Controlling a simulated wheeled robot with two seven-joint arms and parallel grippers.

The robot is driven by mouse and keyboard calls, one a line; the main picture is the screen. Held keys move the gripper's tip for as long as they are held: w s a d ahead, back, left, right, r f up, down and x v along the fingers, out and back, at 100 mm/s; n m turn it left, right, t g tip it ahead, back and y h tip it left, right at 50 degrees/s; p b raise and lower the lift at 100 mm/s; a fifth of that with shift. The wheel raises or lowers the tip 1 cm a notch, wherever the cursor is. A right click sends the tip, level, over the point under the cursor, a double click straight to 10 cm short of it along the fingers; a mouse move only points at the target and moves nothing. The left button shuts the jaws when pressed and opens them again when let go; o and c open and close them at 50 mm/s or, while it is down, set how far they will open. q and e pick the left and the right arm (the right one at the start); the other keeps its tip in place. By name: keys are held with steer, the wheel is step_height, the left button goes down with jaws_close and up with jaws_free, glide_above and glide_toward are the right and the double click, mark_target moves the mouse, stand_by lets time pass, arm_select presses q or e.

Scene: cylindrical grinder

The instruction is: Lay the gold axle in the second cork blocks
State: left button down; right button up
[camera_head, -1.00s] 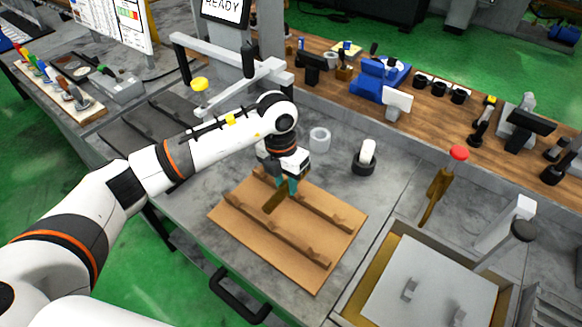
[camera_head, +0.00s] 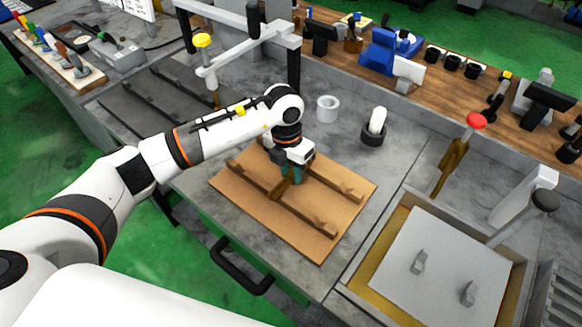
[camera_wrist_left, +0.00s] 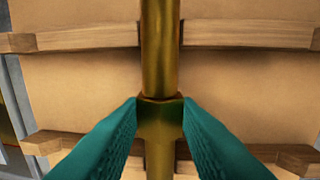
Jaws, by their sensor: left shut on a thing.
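My left gripper (camera_head: 291,174) is shut on the gold axle (camera_head: 280,188), low over the brown cork board (camera_head: 240,203). In the left wrist view the gold axle (camera_wrist_left: 160,45) runs straight up the picture between the teal fingers (camera_wrist_left: 160,125). It crosses two notched cork rails, the far one (camera_wrist_left: 235,35) and the near one (camera_wrist_left: 290,157), and lines up with their dark notches. The rails also show in the head view (camera_head: 310,221). I cannot tell whether the axle touches the notches. The gripper hides part of it. My right gripper is not in view.
A white ring (camera_head: 327,109) and a white piece in a dark base (camera_head: 374,127) stand behind the board. A grey box with a flat lid (camera_head: 435,270) is at the right. A black handle (camera_head: 240,268) sticks out at the front edge.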

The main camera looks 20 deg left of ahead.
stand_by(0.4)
arm_select(q)
steer(key=c, duration=1.2)
jaws_free()
steer(key=shift+o, duration=0.9)
steer(key=shift+s, duration=0.1)
step_height(320, 180, up, 12)
steer(key=a+b, duration=0.1)
steer(key=b, duration=0.2)
steer(key=shift+w+b, duration=0.25)
steer(key=shift+b, duration=0.05)
